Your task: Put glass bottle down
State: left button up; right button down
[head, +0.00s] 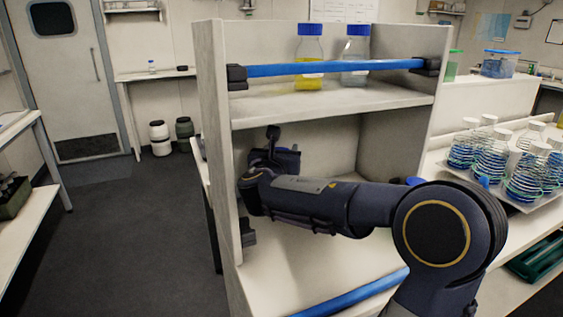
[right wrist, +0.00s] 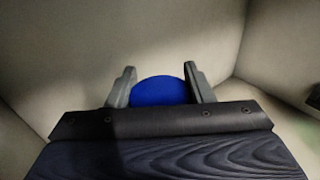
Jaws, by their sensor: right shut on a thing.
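My right gripper (head: 273,145) is inside the middle compartment of the white shelf unit (head: 208,120), towards its left side, with the arm reaching in from the right. In the right wrist view the gripper (right wrist: 159,72) has a finger on each side of a round blue cap (right wrist: 160,91) and is shut on that glass bottle. The bottle's body is hidden below the cap by the gripper, so I cannot tell whether it touches the shelf. In the head view the held bottle cannot be made out. My left gripper is not in view.
Two blue-capped bottles, one with yellow liquid (head: 308,75) and one clear (head: 356,60), stand on the upper shelf behind a blue rail (head: 330,67). A lower blue rail (head: 352,293) crosses the front. A tray of flasks (head: 533,205) stands at right. Pale walls enclose the gripper.

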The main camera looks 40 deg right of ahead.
jog(key=shift+f, duration=1.6)
jog(key=shift+f+b, duration=0.2)
jog(key=shift+b, duration=0.2)
jog(key=c, duration=0.7)
grip_release()
jog(key=shift+s+a+r, duration=0.15)
jog(key=shift+a+r, duration=0.05)
jog(key=v, duration=0.7)
jog(key=shift+a, duration=0.1)
